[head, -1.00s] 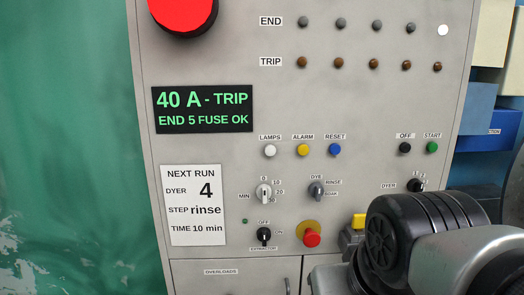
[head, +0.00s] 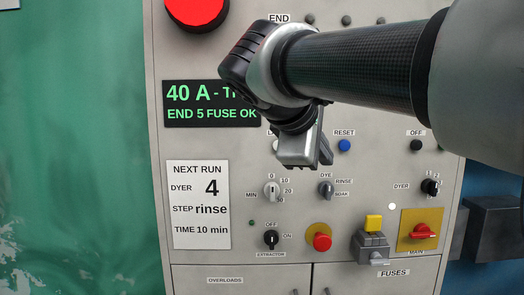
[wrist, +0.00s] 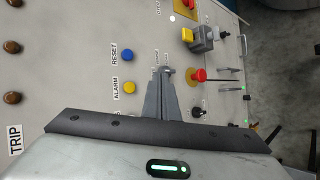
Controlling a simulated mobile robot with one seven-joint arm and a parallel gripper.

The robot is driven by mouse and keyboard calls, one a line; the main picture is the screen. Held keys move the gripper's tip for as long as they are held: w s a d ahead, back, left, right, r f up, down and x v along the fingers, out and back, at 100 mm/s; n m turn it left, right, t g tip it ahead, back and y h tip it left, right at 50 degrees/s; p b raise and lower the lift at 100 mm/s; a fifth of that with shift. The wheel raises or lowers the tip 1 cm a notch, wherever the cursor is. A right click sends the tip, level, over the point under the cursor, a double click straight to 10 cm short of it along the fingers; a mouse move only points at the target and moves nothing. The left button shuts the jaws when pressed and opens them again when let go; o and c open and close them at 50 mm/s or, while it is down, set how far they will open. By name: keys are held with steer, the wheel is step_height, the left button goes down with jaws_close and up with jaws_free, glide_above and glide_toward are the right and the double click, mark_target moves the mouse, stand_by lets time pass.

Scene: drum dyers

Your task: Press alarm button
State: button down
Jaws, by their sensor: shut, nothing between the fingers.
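The yellow ALARM button (wrist: 128,87) shows in the wrist view, between the blue RESET button (wrist: 127,55) and my gripper's body. In the head view my arm and gripper hide it; the RESET button (head: 344,145) shows just right of my gripper (head: 308,163). My gripper is shut and empty, in front of the panel. In the wrist view the shut fingertips (wrist: 166,74) lie to the right of the ALARM button, towards the knobs. I see no contact with the button.
Near my gripper are a MIN knob (head: 272,190), a DYE knob (head: 326,189), a red mushroom button (head: 320,241) and a yellow-topped grey device (head: 373,240). A black display (head: 190,104) reads 40 A. A large red dome (head: 194,10) sits at upper left.

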steer(key=shift+w, duration=0.1)
steer(key=w+p, duration=0.3)
steer(key=w, duration=0.5)
steer(key=shift+w, duration=0.3)
stand_by(2.0)
steer(key=shift+w+p, duration=0.35)
steer(key=shift+w, duration=0.05)
steer(key=shift+w, duration=0.5)
stand_by(0.5)
steer(key=shift+s, duration=0.9)
